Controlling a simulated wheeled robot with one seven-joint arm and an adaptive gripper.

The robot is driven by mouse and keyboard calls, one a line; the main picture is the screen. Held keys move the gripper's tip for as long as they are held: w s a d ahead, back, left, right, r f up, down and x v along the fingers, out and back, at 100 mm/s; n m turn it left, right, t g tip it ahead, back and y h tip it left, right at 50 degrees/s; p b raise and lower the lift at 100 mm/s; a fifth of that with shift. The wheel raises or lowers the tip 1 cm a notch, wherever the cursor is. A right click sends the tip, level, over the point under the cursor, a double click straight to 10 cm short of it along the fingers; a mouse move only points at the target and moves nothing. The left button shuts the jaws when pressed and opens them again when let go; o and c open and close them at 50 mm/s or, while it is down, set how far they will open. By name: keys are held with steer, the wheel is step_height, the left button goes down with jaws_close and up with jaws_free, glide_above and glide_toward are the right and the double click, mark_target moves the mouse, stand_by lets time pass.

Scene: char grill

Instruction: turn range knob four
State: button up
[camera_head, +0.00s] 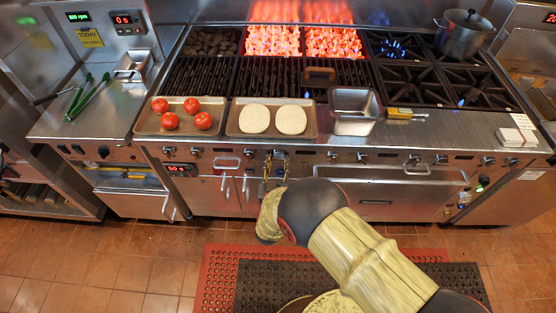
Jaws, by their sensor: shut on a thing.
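The range's front panel (305,156) carries a row of small dark knobs, including one at the left (196,151) and one right of my gripper (332,155). My gripper (276,158) reaches the panel left of the range's middle, below the tray of pale rounds. Its fingers are shut on a range knob there. The fingers mostly hide this knob, so its angle and number cannot be read.
A tray of tomatoes (138,126), a tray of pale rounds (234,129) and a metal pan (354,124) stand on the front ledge. Glowing coals (300,41) and blue burner flames (393,48) are behind. Oven door handles (365,181) project below the panel.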

steer(key=shift+m+g+b, duration=0.3)
steer(key=shift+m+b, duration=1.2)
steer(key=shift+m, duration=2.3)
steer(key=shift+r, duration=0.1)
steer(key=o, duration=1.2)
steer(key=shift+c, duration=0.2)
steer(key=s, duration=1.2)
steer(key=shift+a+r, duration=0.25)
steer(key=shift+a, duration=0.05)
